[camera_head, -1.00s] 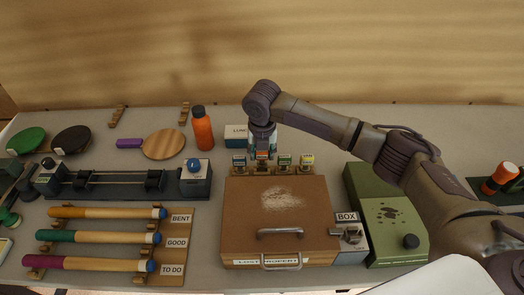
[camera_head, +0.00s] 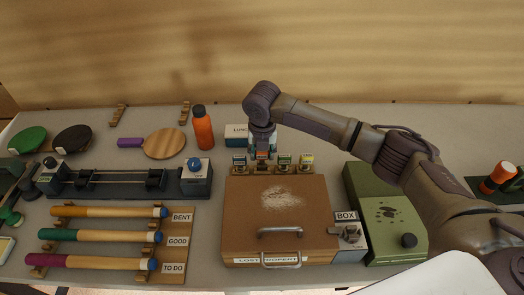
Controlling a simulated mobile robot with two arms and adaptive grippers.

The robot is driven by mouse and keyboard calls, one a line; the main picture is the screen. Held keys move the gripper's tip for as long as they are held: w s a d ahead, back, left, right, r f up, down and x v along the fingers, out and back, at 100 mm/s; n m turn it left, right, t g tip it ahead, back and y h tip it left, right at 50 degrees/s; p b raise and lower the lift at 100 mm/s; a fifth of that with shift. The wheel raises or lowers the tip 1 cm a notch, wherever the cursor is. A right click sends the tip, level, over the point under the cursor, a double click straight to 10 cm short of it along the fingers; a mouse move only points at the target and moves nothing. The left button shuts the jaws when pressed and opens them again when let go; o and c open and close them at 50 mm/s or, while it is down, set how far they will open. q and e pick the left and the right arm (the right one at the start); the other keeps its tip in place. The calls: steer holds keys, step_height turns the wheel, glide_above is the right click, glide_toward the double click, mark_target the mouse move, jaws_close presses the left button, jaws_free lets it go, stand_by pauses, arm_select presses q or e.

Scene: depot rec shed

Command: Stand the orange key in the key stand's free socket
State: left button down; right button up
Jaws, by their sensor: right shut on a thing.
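The key stand (camera_head: 272,170) is a low wooden block behind the brown box, with several tagged keys in a row. A green-tagged key (camera_head: 284,160) and a yellow-tagged key (camera_head: 306,160) stand on its right, and another key (camera_head: 239,160) on its left. My right gripper (camera_head: 262,150) points straight down over the stand, second place from the left, shut on the orange key (camera_head: 262,155). Only a little of that key shows under the fingers. Whether its lower end is inside the socket is too small to tell. My left gripper is not in view.
The brown lost property box (camera_head: 248,205) stands right in front of the stand. A green case (camera_head: 387,225) is to its right. An orange bottle (camera_head: 202,130) and a small white-topped box (camera_head: 236,133) stand behind left. Bats, a rail device (camera_head: 120,183) and cues fill the left.

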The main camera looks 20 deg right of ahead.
steer(key=shift+p, duration=0.45)
stand_by(0.4)
steer(key=shift+f, duration=1.15)
stand_by(1.2)
steer(key=o, duration=1.2)
steer(key=shift+c, duration=0.2)
steer(key=shift+r+p, duration=4.3)
steer(key=shift+r, duration=0.25)
steer(key=shift+f, duration=0.1)
